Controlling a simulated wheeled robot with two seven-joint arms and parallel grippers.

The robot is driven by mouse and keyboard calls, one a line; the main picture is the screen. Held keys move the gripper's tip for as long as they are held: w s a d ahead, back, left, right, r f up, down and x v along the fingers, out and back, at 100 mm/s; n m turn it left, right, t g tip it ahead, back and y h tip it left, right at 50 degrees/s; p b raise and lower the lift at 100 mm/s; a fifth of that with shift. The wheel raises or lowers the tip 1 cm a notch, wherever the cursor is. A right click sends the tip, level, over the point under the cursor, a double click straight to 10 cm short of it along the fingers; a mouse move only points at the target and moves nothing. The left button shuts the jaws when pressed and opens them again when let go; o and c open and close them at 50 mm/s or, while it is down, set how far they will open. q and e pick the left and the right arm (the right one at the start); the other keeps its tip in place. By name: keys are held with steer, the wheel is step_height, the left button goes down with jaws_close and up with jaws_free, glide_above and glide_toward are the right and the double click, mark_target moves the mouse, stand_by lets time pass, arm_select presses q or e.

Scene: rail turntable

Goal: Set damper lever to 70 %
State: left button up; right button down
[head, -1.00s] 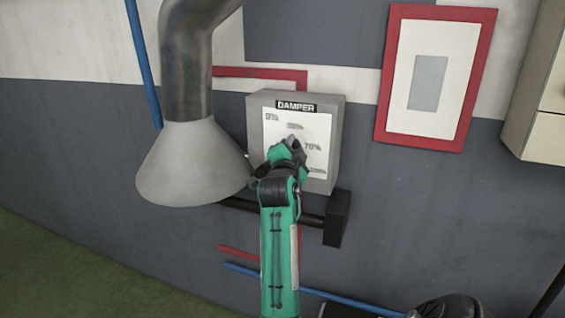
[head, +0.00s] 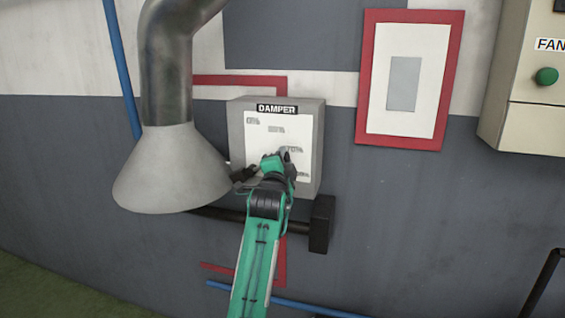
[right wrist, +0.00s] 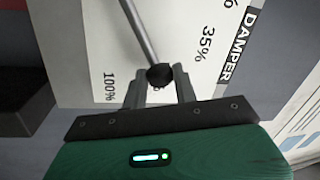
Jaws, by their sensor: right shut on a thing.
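The grey damper box (head: 314,145) is on the wall with a white scale plate (head: 262,165). In the right wrist view, the damper lever (right wrist: 140,32) is a thin grey rod ending in a black knob (right wrist: 160,75). My right gripper is shut on this knob, one finger on each side. The knob lies between the 35% label (right wrist: 207,45) and the 100% label (right wrist: 109,88); the 70% label cannot be seen there. My left gripper is out of view.
A grey hood (head: 170,170) on a duct is close left of the box. A black bar and block (head: 321,224) stick out below it. A red-framed panel (head: 449,80) and a beige box with a green button (head: 546,76) are to the right.

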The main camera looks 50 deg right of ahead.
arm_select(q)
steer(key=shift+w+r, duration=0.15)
arm_select(e)
steer(key=c, duration=1.1)
jaws_free()
steer(key=shift+f, duration=0.1)
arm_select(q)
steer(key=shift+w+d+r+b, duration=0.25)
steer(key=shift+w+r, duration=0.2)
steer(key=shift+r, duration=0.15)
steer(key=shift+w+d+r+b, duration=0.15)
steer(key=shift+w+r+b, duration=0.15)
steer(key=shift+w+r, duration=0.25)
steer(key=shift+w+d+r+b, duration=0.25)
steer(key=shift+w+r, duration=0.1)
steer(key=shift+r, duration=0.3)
arm_select(e)
steer(key=v, duration=0.7)
steer(key=shift+a, duration=0.2)
steer(key=shift+s, duration=0.15)
